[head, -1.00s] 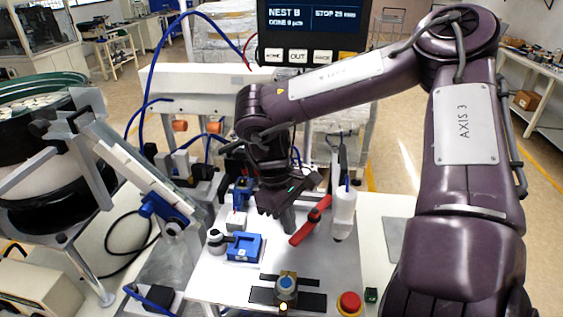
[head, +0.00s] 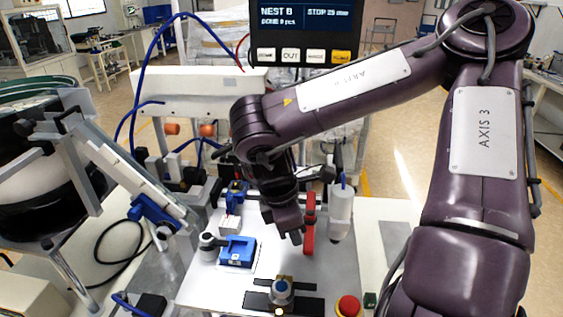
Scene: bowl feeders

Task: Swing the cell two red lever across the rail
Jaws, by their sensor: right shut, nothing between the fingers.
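The red lever (head: 309,228) stands on the white work plate (head: 215,285), right of the plate's middle, and runs nearly straight up the picture. The wrist hides part of the area behind the lever. I cannot tell for certain which part is the rail. My left gripper is out of view.
A white cylinder (head: 341,214) stands close right of the lever. A blue nest block (head: 238,250) lies to the left. A black slide with a round blue-topped knob (head: 281,291) and a red button (head: 348,306) are in front. The feeder chute (head: 124,172) slopes in from the left.

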